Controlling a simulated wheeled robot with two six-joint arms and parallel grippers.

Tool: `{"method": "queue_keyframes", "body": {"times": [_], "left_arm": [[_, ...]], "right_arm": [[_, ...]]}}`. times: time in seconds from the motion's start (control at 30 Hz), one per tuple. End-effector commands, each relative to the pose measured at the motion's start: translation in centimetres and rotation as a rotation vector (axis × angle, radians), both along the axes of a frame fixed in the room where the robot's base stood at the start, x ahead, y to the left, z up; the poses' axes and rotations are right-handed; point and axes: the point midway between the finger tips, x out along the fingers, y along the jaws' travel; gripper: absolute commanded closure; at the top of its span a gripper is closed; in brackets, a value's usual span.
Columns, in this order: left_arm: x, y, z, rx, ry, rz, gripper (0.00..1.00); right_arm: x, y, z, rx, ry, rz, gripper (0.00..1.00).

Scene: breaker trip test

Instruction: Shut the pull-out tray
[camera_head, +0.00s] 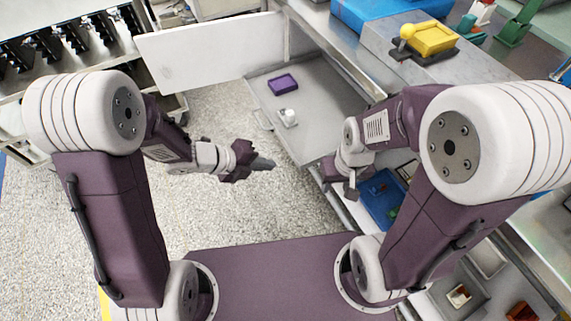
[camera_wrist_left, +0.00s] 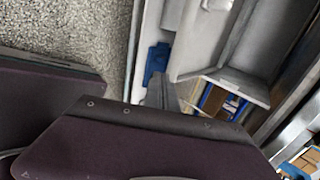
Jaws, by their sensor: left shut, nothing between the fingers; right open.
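The pull-out tray (camera_head: 325,95) is a flat grey tray that stands out from the bench, at the upper middle of the head view. Its handle (camera_head: 262,120) is on its left edge. A purple dish (camera_head: 283,84) and a small white object (camera_head: 289,117) sit on it. My left gripper (camera_head: 268,164) is shut and empty over the floor, close to the tray's near left corner in the picture; I cannot tell whether they touch. Its fingers also show in the left wrist view (camera_wrist_left: 160,90). My right gripper (camera_head: 340,188) is open below the tray's near corner, partly hidden by its own wrist.
A white panel (camera_head: 205,55) stands out at the tray's far side. A blue bin (camera_head: 380,198) lies below my right gripper. A yellow box (camera_head: 430,38) with a round knob is on the bench top (camera_head: 480,70). Speckled floor (camera_head: 270,210) is clear on the left.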

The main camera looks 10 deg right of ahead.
Motion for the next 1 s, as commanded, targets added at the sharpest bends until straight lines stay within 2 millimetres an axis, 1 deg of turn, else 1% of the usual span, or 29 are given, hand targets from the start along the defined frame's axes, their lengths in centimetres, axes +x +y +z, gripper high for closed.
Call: {"method": "queue_keyframes", "body": {"times": [0.03,0.13,0.17,0.23,0.4,0.87,1.0], "left_arm": [[0.2,-0.9,-1.5,0.0,0.002,-0.005,1.0],[0.7,-2.3,-2.8,0.0,0.001,-0.004,1.0],[0.9,-2.8,-2.3,0.001,-0.002,-0.006,1.0],[1.3,-3.9,-2.1,0.0,-0.003,-0.005,1.0],[1.9,-5.4,-2.0,0.0,-0.001,-0.002,1.0],[2.1,-5.8,-1.9,0.0,0.0,0.0,1.0],[2.4,-6.7,-1.8,0.0,0.0,0.0,1.0]], "right_arm": [[0.0,0.0,-1.2,0.0,0.0,0.0,0.57],[0.0,0.0,-2.2,0.0,0.0,0.0,0.57],[0.0,0.0,-2.0,0.0,0.0,0.0,0.57],[0.0,0.0,-2.1,0.0,0.0,0.0,0.57],[0.0,0.0,-2.3,0.0,0.0,0.0,0.57],[0.0,0.0,-2.2,0.0,0.0,0.0,0.57],[0.0,0.0,-1.9,0.0,0.0,0.0,0.57]]}}
